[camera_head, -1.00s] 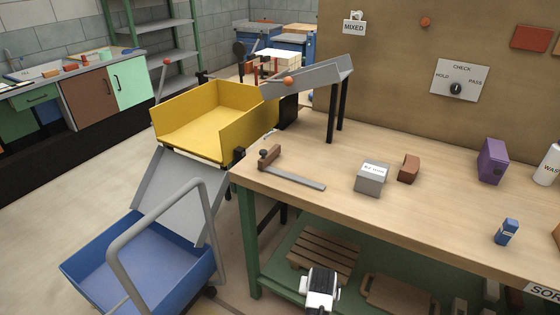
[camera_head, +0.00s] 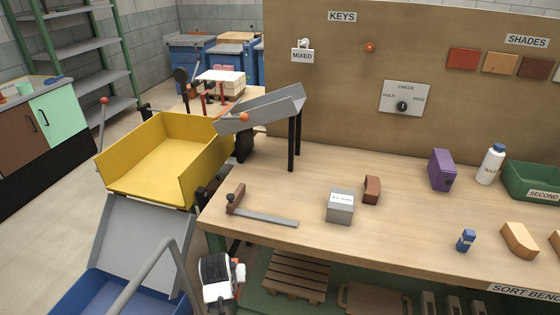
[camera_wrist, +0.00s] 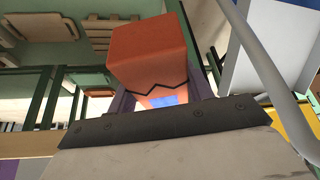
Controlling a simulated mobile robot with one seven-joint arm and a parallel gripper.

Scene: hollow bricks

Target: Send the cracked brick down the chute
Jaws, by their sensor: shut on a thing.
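An orange hollow brick (camera_wrist: 150,55) with a black zigzag crack is between the two fingers of my gripper (camera_wrist: 163,98) in the wrist view. Blue shows through an opening in it. In the head view my gripper (camera_head: 238,275) is low, off the bench's front-left corner, with a bit of orange at its end; the rest of the brick is hidden. A grey sloping chute (camera_head: 265,108) on dark legs stands at the bench's back left, its low end by a yellow tray (camera_head: 165,160). A grey ramp (camera_head: 150,235) slopes from below the tray towards a blue cart (camera_head: 95,292).
On the bench (camera_head: 300,180) lie a clamp-like tool (camera_head: 262,215), a grey block (camera_head: 340,208), a brown brick (camera_head: 372,190) and a purple block (camera_head: 441,170). A green bin (camera_head: 535,182) stands right. Pallets (camera_head: 295,277) lie below. The cart's grey handle (camera_head: 150,275) rises left of my gripper.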

